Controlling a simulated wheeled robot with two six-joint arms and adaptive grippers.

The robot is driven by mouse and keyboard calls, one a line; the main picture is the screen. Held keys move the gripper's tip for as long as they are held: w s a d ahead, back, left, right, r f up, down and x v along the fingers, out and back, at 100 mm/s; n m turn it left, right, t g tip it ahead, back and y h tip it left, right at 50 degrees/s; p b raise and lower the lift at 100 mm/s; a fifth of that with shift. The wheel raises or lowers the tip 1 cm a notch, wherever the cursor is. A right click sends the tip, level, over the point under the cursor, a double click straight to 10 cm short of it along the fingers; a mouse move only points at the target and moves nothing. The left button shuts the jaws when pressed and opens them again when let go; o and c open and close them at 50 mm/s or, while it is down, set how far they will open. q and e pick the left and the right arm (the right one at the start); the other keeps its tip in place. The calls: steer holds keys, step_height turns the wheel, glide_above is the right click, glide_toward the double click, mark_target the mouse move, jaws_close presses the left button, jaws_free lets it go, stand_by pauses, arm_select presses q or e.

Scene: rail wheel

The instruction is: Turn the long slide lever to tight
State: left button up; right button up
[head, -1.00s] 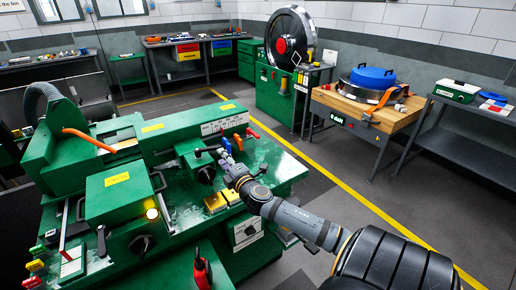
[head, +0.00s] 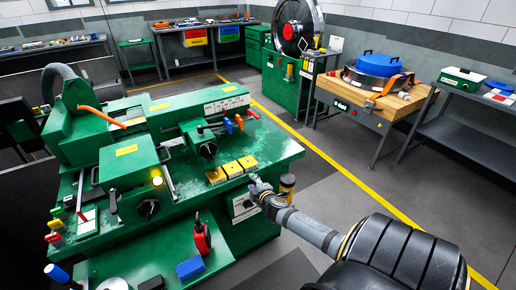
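A green lathe-like machine (head: 180,170) fills the left and middle of the head view. On its right part stand a blue-handled lever (head: 228,125), an orange-red lever (head: 239,121) and a red lever (head: 253,114). No readable label shows which one is the long slide lever, or which way is tight. My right gripper (head: 255,182) is in front of the machine's right part, to the lower right of these levers and apart from them. It is small, and its finger opening cannot be made out. My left gripper is out of view.
Several yellow blocks (head: 232,169) lie on the machine's top near my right gripper. A red-and-black tool (head: 202,239) and a blue block (head: 189,267) are at its lower front. A wooden-topped bench (head: 395,108) stands back right. The grey floor on the right is clear.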

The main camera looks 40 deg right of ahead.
steer(key=shift+m+g, duration=0.5)
steer(key=f, duration=0.1)
steer(key=s+f, duration=0.1)
steer(key=f, duration=0.2)
steer(key=shift+s+d+f, duration=0.2)
steer(key=shift+s+f, duration=0.05)
steer(key=shift+f, duration=0.1)
steer(key=shift+c, duration=0.4)
